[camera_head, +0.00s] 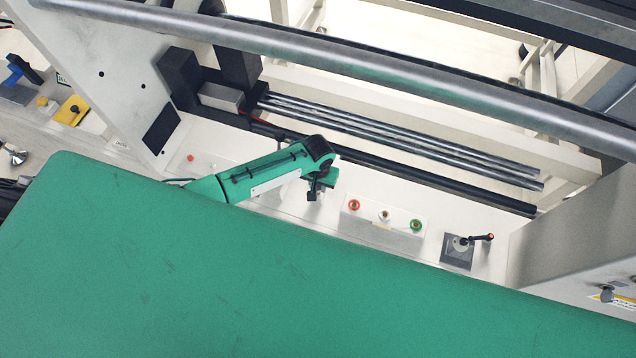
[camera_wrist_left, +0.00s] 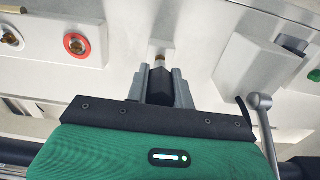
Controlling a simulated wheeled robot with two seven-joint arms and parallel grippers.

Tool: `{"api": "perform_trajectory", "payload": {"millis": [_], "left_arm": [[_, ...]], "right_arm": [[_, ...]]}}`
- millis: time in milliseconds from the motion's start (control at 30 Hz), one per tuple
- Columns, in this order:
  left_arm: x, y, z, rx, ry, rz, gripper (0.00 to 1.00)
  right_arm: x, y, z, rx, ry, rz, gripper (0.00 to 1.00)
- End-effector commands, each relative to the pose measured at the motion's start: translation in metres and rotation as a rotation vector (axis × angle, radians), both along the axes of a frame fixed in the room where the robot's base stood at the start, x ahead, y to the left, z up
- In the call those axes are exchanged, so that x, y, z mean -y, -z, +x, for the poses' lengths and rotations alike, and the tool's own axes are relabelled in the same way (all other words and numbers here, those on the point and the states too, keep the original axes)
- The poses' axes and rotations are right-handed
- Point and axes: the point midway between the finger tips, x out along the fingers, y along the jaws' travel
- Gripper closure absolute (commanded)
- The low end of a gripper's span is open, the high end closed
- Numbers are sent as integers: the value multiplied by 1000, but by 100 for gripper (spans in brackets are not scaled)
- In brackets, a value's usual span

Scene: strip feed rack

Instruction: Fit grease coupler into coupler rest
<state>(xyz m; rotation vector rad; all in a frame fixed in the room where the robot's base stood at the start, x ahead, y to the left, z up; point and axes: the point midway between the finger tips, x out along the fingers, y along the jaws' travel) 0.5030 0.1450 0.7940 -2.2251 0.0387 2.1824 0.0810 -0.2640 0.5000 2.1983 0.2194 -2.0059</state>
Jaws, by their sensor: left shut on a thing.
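My left gripper (camera_head: 316,194) is at the end of my green arm, over the pale ledge and left of the port block. In the left wrist view its grey fingers (camera_wrist_left: 160,88) are shut on a dark piece with a brass-coloured tip (camera_wrist_left: 158,60), apparently the grease coupler. Most of the piece is hidden between the fingers. The tip points at the pale surface; I cannot tell whether it touches. The port block (camera_head: 370,228) has a red, a brass-coloured and a green-ringed port. Its red port also shows in the left wrist view (camera_wrist_left: 76,44). I cannot tell which part is the coupler rest.
Steel rods (camera_head: 400,140) and a black bar run behind the ledge. A pale box (camera_wrist_left: 244,64) and a grey bent lever (camera_wrist_left: 262,104) are right of the fingers in the wrist view.

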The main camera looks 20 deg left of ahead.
Motion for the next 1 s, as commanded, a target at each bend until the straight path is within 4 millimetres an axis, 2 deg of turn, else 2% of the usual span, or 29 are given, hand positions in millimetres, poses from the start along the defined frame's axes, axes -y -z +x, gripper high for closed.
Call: {"api": "perform_trajectory", "payload": {"millis": [367,400,500,533,833,1000], "left_arm": [[0,10,0,0,1,0,98],[0,10,0,0,1,0,75],[0,10,0,0,1,0,55],[0,10,0,0,1,0,51],[0,9,0,0,0,0,51],[0,-3,0,1,1,0,51]], "right_arm": [[0,6,0,0,0,0,100],[0,6,0,0,0,0,100],[-1,5,0,0,0,1,100],[-1,5,0,0,0,1,100],[-3,5,0,0,1,3,100],[-3,8,0,0,1,3,100]]}}
